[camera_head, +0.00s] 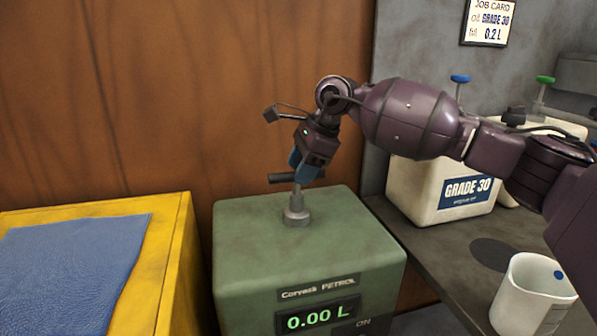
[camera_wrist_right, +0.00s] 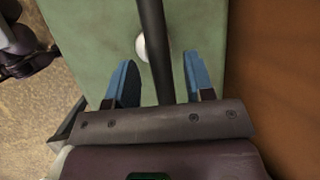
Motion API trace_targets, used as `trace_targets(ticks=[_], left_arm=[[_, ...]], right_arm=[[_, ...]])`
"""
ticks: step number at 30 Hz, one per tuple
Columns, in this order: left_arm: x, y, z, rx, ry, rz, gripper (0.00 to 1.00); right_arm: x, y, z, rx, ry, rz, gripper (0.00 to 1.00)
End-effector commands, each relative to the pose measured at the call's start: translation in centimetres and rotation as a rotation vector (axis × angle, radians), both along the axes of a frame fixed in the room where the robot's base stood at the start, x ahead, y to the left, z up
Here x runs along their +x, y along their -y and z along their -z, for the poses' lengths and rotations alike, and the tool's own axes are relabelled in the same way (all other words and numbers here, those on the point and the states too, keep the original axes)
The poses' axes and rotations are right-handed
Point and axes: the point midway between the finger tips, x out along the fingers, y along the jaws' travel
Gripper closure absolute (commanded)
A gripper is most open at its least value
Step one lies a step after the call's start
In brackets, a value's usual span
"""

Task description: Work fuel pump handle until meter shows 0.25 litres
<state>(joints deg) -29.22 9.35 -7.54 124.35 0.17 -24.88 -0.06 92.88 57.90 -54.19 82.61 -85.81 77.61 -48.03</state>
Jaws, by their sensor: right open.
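The fuel pump is a green box (camera_head: 300,245) labelled Corvask PETROL, and its meter (camera_head: 317,316) reads 0.00 L. A dark T-shaped handle (camera_head: 283,178) stands on a short grey post on top. My right gripper (camera_head: 303,175) is at the handle, pointing down, with blue fingers. In the right wrist view the handle bar (camera_wrist_right: 157,50) runs between the two open blue fingers (camera_wrist_right: 163,78), with gaps on both sides. My left gripper is not in view.
A yellow cabinet (camera_head: 185,235) with a blue cloth (camera_head: 70,270) stands at the left. On the grey bench (camera_head: 440,255) at the right are a white GRADE 30 can (camera_head: 420,185) and a white jug (camera_head: 530,290). A job card (camera_head: 488,22) reads 0.2 L. A brown wall is behind the pump.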

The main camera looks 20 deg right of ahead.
Motion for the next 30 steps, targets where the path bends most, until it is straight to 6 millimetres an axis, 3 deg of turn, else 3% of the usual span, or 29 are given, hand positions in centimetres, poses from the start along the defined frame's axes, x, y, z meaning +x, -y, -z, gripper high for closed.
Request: trace_targets(ticks=[13,22,30], left_arm=[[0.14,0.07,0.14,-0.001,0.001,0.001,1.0],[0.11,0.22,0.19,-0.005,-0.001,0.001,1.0],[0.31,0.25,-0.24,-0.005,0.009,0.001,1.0]], right_arm=[[0.13,-0.33,0.67,0.0,0.002,0.0,0.53],[0.14,-0.33,0.68,0.0,0.001,-0.001,0.99],[0.1,-0.36,-0.24,0.0,0.004,0.0,1.0]])
